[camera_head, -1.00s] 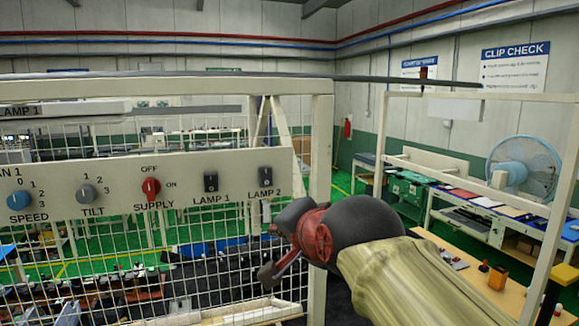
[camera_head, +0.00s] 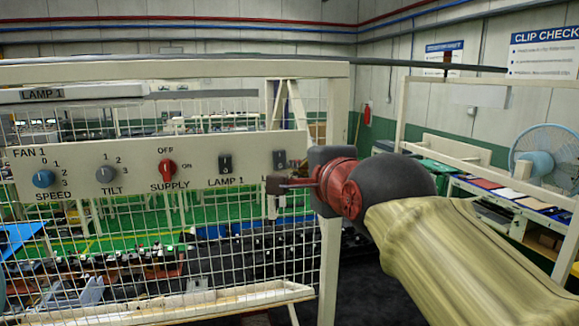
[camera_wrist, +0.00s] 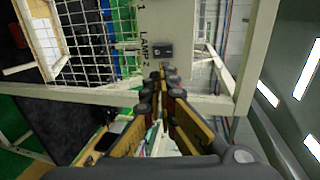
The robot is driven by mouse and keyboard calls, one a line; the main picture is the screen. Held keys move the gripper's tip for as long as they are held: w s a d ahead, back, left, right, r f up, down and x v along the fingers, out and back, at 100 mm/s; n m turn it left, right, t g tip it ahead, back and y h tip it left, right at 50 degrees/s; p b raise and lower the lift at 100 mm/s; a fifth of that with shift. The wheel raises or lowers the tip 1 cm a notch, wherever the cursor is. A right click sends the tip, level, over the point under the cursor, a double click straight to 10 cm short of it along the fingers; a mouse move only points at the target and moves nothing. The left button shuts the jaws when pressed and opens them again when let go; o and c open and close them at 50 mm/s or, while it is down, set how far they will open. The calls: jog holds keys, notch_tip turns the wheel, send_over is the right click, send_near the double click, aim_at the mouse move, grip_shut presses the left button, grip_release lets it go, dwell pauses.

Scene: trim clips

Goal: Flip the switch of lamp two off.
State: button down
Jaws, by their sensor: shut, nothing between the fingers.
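The lamp two switch (camera_head: 280,159) is a small dark rocker at the right end of the white panel (camera_head: 130,180). My gripper (camera_head: 272,187) is shut and empty, with its fingertips just below this switch and covering most of its label. In the wrist view the switch (camera_wrist: 163,50) sits beside the sideways "LAMP 2" lettering, just beyond the fingertips of my gripper (camera_wrist: 163,72). A small gap seems to show there; I cannot tell if they touch. Whether the switch is on or off is too small to tell.
The lamp one switch (camera_head: 225,164) and the red supply knob (camera_head: 167,167) are left of it on the panel. A white frame post (camera_head: 331,250) stands close to my gripper on the right. Wire mesh (camera_head: 130,240) fills the frame behind the panel.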

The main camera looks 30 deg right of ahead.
aim_at(281, 164)
jog(key=p+x, duration=0.2)
jog(key=x, duration=1.1)
jog(key=shift+w+d+f+p, duration=0.1)
jog(key=shift+w+p, duration=0.25)
jog(key=shift+p, duration=0.05)
jog(key=shift+f+b, duration=0.15)
jog(key=shift+b, duration=0.25)
